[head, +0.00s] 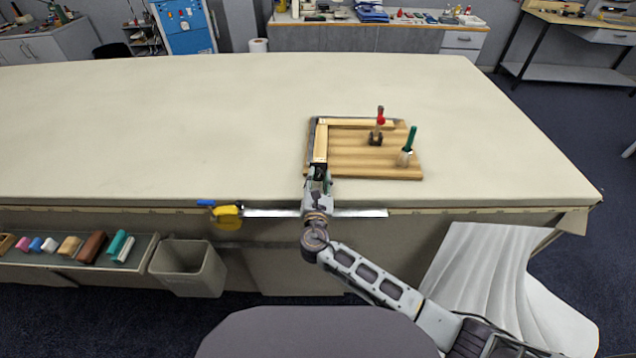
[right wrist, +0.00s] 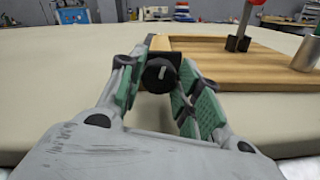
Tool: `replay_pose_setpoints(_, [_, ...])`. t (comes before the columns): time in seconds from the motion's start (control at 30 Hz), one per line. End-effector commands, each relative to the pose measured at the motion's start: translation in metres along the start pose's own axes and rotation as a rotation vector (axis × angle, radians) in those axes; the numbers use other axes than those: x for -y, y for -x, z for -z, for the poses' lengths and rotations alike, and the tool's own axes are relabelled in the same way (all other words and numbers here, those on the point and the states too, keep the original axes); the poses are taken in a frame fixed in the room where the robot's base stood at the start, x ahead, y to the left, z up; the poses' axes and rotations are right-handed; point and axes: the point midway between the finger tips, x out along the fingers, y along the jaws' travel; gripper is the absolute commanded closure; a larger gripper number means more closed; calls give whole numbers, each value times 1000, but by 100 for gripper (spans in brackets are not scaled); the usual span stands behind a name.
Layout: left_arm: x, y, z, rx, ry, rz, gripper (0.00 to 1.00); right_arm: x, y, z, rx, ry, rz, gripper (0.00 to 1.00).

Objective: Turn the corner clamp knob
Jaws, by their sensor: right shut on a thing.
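The wooden board (head: 375,160) lies on the table with two pale wood strips meeting in an L at its far left corner (head: 322,124). The corner clamp knob (right wrist: 160,75) is round and black with a pale line mark, at the board's near left edge in the right wrist view. My right gripper (head: 318,174) is at that edge. In the head view the gripper mostly hides the knob. My left gripper is not in view.
A red-handled tool (head: 380,118) on a dark base and a green-handled brush (head: 410,141) stand on the board. A yellow tape measure (head: 227,216) and a metal strip (head: 270,213) are at the table's front edge. The cloth table (head: 150,130) is clear to the left.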

Motion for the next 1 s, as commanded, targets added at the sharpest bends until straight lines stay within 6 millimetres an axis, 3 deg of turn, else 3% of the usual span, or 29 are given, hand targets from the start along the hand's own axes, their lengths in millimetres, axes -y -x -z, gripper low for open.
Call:
replay_pose_setpoints(0.33, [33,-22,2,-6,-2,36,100,2,0,3,0,-234,0,90])
replay_pose_setpoints(1.0, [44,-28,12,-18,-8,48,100,2,0,1,-1,-337,1,90])
